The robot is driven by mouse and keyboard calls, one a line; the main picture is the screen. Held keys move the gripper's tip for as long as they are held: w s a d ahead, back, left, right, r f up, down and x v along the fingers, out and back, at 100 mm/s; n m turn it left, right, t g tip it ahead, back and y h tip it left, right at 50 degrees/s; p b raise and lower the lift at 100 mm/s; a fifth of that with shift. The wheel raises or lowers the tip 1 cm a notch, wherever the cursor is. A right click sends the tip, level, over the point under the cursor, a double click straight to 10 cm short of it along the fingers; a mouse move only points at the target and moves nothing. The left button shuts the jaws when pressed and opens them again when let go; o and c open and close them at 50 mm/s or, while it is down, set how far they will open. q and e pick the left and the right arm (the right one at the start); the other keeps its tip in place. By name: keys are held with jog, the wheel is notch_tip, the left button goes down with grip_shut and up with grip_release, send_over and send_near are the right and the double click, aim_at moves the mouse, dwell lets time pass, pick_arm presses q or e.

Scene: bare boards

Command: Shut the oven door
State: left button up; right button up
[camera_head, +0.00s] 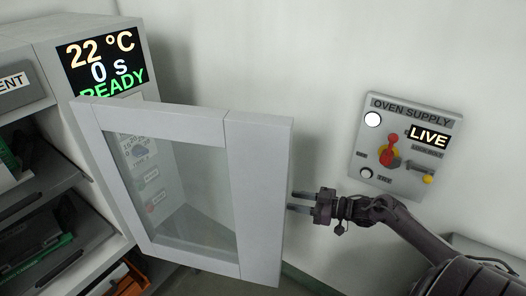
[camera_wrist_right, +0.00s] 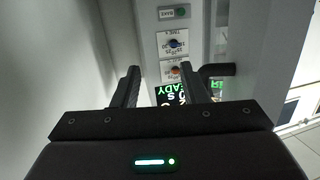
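The oven door (camera_head: 258,190) stands open in the head view, a pale grey frame around a glass window, swung out from the oven (camera_head: 100,150). My right gripper (camera_head: 296,201) comes in from the right, its fingers apart and empty beside the door's right-hand edge; I cannot tell whether they touch it. In the right wrist view the two fingers (camera_wrist_right: 161,88) are spread, and a pale panel, seemingly the door (camera_wrist_right: 268,45), is at the right. A dark bent bar (camera_wrist_right: 217,70) shows near the right finger. My left gripper is not in view.
The oven display (camera_head: 103,62) reads 22 °C, 0 s, READY. The control panel (camera_wrist_right: 174,45) has a button and dials. An oven supply box (camera_head: 405,145) with a red switch, reading LIVE, is on the wall above my right arm. Shelves (camera_head: 45,190) hold boards at left.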

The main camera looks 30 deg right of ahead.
jog(key=a+r+n+g+y+p, duration=0.1)
jog(key=a+r+n+y, duration=0.15)
jog(key=r, duration=0.55)
jog(key=a+r+n+g+y+p, duration=0.1)
jog(key=a+r+n+g+y, duration=0.15)
jog(key=r, duration=0.65)
jog(key=p+x, duration=0.2)
jog(key=x, duration=0.4)
jog(key=shift+w+a+m+t, duration=0.2)
jog(key=shift+a+m+t, duration=0.15)
jog(key=shift+m, duration=0.05)
grip_shut()
